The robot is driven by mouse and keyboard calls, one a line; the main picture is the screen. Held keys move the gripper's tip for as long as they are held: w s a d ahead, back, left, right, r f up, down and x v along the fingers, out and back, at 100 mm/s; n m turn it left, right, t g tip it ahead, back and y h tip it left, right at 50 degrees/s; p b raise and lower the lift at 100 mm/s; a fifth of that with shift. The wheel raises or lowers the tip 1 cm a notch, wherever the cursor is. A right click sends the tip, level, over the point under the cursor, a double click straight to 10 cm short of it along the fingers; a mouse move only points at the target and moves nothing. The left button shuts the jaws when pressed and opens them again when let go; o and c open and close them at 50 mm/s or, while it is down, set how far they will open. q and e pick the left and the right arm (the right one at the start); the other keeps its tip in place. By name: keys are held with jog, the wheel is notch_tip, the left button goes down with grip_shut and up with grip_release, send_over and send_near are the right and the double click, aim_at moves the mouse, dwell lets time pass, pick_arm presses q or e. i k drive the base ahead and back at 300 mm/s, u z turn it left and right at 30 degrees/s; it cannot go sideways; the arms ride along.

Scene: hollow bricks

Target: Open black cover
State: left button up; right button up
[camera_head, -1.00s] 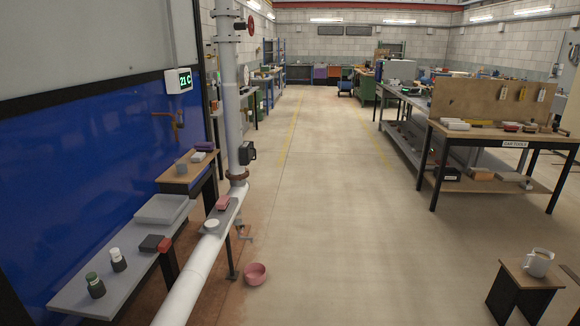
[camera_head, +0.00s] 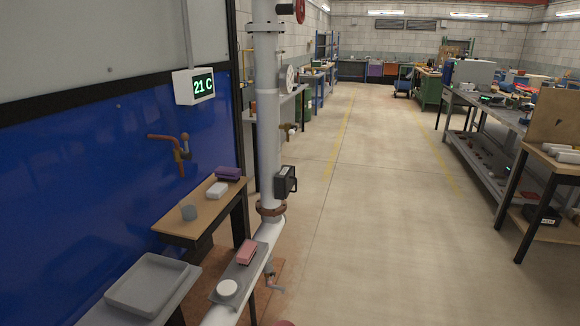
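A small black box (camera_head: 286,182), which may be the black cover, is fixed to the right side of the upright white pipe (camera_head: 268,110), just above a rusty flange. It looks closed, though it is too small to be sure. Neither of my grippers shows in the view.
A small wooden table (camera_head: 183,226) with a purple block, white block and grey cup stands left of the pipe. A grey tray (camera_head: 148,284) is on a bench at lower left. A pink sponge (camera_head: 247,251) lies on a shelf by the pipe. Open floor (camera_head: 385,220) lies to the right.

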aim_at(289, 179)
jog(key=z, duration=0.45)
jog(key=i, duration=1.15)
jog(key=z, duration=0.5)
jog(key=i, duration=1.3)
jog(key=u, duration=0.45)
